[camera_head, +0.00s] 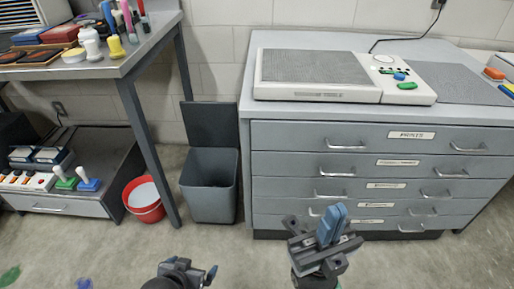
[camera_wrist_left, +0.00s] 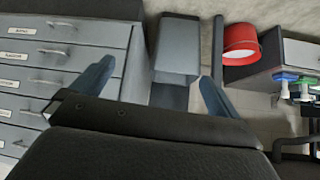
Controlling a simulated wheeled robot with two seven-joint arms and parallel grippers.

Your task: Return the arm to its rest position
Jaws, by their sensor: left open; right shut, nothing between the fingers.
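My left gripper (camera_head: 190,270) shows at the bottom of the head view, low over the floor in front of the grey bin. In the left wrist view its two blue fingers (camera_wrist_left: 156,70) are spread apart with nothing between them. My right gripper (camera_head: 334,220) is further right in the head view, in front of the lower drawers of the grey cabinet (camera_head: 262,150). Its blue fingers are together and hold nothing. Most of both arms is out of view.
The grey open bin (camera_head: 210,205) stands left of the cabinet; it also shows in the left wrist view (camera_wrist_left: 175,60). A red bucket (camera_head: 145,210) sits beside the workbench leg (camera_head: 150,150). Bottles and tools stand on the bench. The floor (camera_head: 110,255) in front is mostly clear.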

